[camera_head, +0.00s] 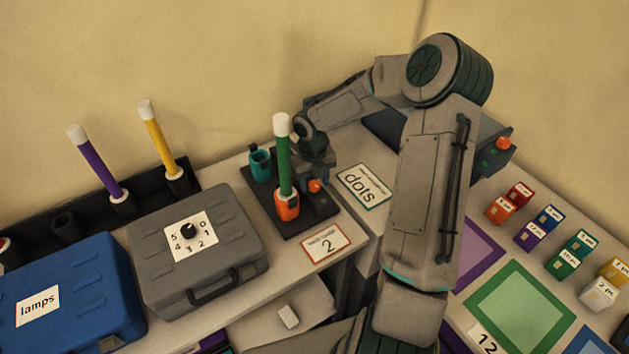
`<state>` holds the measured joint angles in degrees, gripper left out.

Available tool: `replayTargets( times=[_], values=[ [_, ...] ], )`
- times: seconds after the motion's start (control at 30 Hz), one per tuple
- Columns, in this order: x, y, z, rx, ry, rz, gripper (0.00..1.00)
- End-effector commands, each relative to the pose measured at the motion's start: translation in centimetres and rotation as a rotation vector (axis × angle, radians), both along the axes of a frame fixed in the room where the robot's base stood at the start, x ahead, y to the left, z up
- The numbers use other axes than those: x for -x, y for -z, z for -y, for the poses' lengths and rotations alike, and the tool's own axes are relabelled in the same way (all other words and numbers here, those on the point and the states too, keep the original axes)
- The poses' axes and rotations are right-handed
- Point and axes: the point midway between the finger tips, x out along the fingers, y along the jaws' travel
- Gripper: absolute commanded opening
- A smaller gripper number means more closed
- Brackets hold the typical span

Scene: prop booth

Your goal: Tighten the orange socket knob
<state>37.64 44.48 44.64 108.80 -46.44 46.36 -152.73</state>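The orange socket (288,207) stands on a dark base plate (291,229) near the middle of the counter. A green rod (284,165) with a white top stands upright in it. The orange knob (315,186) sticks out at the socket's right side.
A teal socket (261,164) without a rod stands behind on the same plate. A grey case (197,250) with a dial and a blue case (70,300) lie to the left. Purple (97,163) and yellow (158,140) rods stand in a dark rack.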

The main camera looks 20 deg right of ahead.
Motion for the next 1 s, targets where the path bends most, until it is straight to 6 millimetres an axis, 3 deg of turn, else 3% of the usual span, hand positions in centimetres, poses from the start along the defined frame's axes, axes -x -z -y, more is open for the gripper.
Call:
replayTargets(
  times=[0.03, 0.13, 0.57, 1.0],
  values=[
    [0.00, -0.01, 0.01, 0.000, 0.000, 0.000, 0.36],
    [0.00, -0.02, 0.01, 0.000, 0.000, 0.000, 0.08],
    [-0.02, -0.12, 0.01, 0.002, 0.062, 0.000, 0.08],
    [-0.10, -0.15, -0.05, 0.002, 0.412, 0.001, 0.08]
  ],
)
